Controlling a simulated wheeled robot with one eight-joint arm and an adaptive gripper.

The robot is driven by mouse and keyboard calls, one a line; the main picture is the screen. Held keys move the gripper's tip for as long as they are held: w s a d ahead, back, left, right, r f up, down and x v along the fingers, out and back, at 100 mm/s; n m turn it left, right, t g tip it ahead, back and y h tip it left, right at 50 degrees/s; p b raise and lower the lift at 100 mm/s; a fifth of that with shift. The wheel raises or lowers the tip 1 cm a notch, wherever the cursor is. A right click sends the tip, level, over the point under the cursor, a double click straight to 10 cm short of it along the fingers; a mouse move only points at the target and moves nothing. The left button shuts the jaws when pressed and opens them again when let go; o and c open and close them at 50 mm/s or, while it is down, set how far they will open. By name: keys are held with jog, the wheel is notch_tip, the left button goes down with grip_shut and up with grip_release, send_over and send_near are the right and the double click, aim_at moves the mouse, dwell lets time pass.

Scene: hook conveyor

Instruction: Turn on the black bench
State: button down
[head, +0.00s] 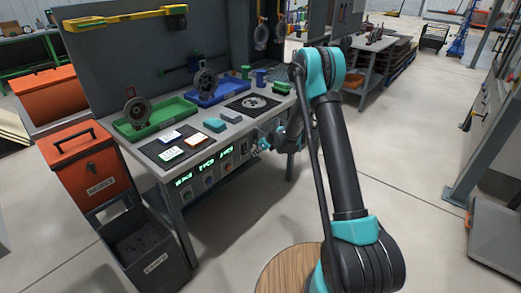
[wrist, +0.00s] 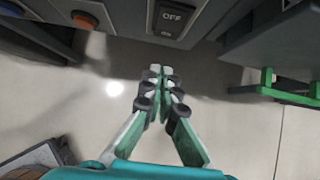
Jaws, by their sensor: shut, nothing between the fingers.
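The bench (head: 235,128) stands at the left of the head view, with a grey top, a dark back panel and a dark front control panel (head: 213,172) showing green lit readouts and knobs. In the wrist view a black rocker switch (wrist: 175,20) marked "OFF" sits on the bench's front at the top of the picture. My gripper (wrist: 161,75) is shut and empty, its fingertips pointing toward the switch, a little below it in the picture. In the head view my gripper (head: 263,143) is small, near the right end of the front panel.
An orange button (wrist: 85,20) and a blue button (wrist: 12,8) sit left of the switch. Green and blue trays (head: 155,120) with wheel-like parts stand on the bench. An orange toolbox (head: 92,172) stands at its left end.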

aim_at(246, 151)
jog(key=shift+w+a+f, duration=0.25)
jog(key=shift+w+a, duration=0.2)
jog(key=shift+a, duration=0.15)
jog(key=shift+w+a+f, duration=0.3)
jog(key=shift+w+a, duration=0.2)
jog(key=shift+a, duration=0.15)
jog(key=shift+w+a+f, duration=0.25)
jog(key=shift+w+a, duration=0.2)
jog(key=shift+a, duration=0.15)
jog(key=shift+w+a+f+y, duration=0.15)
jog(key=shift+a+y, duration=0.05)
jog(key=shift+y, duration=0.2)
jog(key=shift+r, duration=0.85)
